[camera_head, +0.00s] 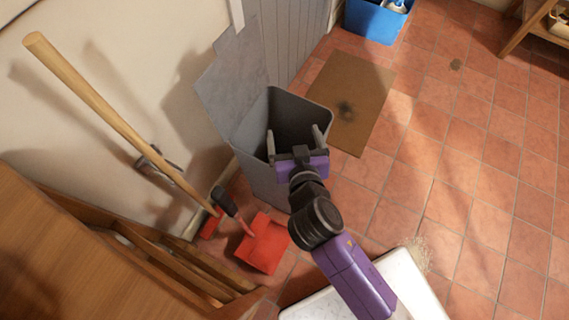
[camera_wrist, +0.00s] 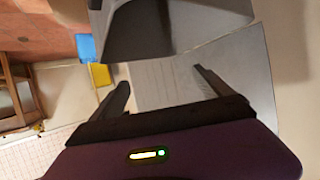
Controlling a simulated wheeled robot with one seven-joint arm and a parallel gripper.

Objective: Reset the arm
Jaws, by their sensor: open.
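My gripper (camera_head: 294,143) is at the end of my purple and black arm, over the open mouth of a tall grey bin (camera_head: 262,180). Its two fingers are spread wide with nothing between them. In the wrist view my gripper (camera_wrist: 160,88) also shows open and empty, with the grey bin (camera_wrist: 150,32) beyond the fingers at the top. Whether the fingertips dip below the bin's rim is hard to tell. The bottom of the bin is dark and partly hidden.
A red dustpan (camera_head: 264,245) lies beside the bin, and a wooden-handled broom (camera_head: 115,120) leans on the wall. A brown mat (camera_head: 352,100) and a blue crate (camera_head: 372,20) lie beyond. A wooden table (camera_head: 50,250) fills the lower left. The tiled floor at right is clear.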

